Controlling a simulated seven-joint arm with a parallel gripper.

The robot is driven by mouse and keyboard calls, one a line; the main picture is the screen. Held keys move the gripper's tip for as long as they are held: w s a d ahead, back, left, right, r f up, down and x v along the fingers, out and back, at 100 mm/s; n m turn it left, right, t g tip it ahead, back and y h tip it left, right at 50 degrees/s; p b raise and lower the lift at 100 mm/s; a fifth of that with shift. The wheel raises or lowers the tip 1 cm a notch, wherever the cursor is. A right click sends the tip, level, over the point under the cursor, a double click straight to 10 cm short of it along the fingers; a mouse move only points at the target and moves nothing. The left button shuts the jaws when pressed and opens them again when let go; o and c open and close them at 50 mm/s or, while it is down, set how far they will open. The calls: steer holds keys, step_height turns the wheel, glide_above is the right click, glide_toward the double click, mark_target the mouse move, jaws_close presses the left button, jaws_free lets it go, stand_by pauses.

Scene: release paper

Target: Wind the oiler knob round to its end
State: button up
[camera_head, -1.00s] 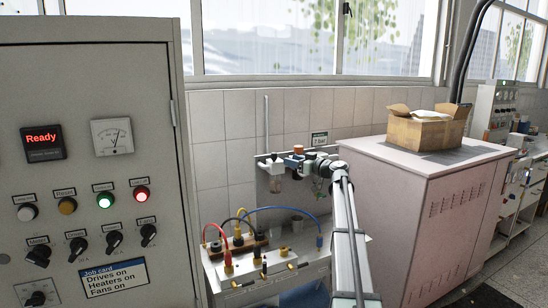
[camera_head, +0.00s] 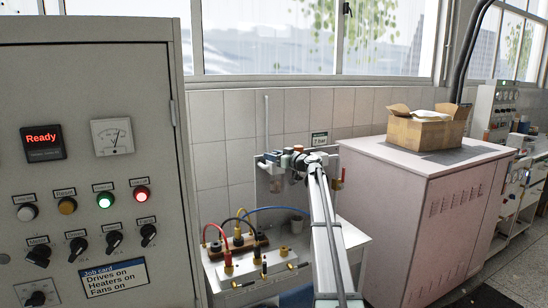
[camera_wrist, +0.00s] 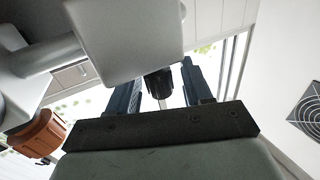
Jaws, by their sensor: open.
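In the wrist view a black ribbed knob (camera_wrist: 158,82), which looks like the oiler knob, sits under a pale grey block (camera_wrist: 125,38). My gripper (camera_wrist: 161,76) is open, with one dark finger on each side of this knob. A gap shows by the right finger; I cannot tell whether the left one touches. A thin pale stem shows below the knob. In the head view the air unit (camera_head: 272,163) is on the back wall, partly covered by my arm. The knob and fingers cannot be made out clearly there.
An orange-brown knob (camera_wrist: 37,134) is at the left of the wrist view. A bench box with plugs and cables (camera_head: 235,270) stands below the unit. A control cabinet (camera_head: 90,180) is on the left, and a pink cabinet (camera_head: 415,210) with a cardboard box (camera_head: 425,130) on the right.

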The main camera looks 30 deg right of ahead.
steer(key=c, duration=0.9)
steer(key=shift+w+d+n+g+y, duration=0.2)
steer(key=shift+n+g+y, duration=0.2)
steer(key=shift+n+y, duration=0.25)
steer(key=shift+n+g+y, duration=0.6)
steer(key=shift+n+y, duration=0.05)
steer(key=shift+y, duration=0.5)
steer(key=shift+s+a+n+g+y, duration=0.15)
steer(key=shift+s+n+g+y, duration=0.05)
steer(key=shift+n+g+y, duration=1)
jaws_close()
steer(key=o, duration=0.9)
jaws_free()
steer(key=shift+s, duration=0.1)
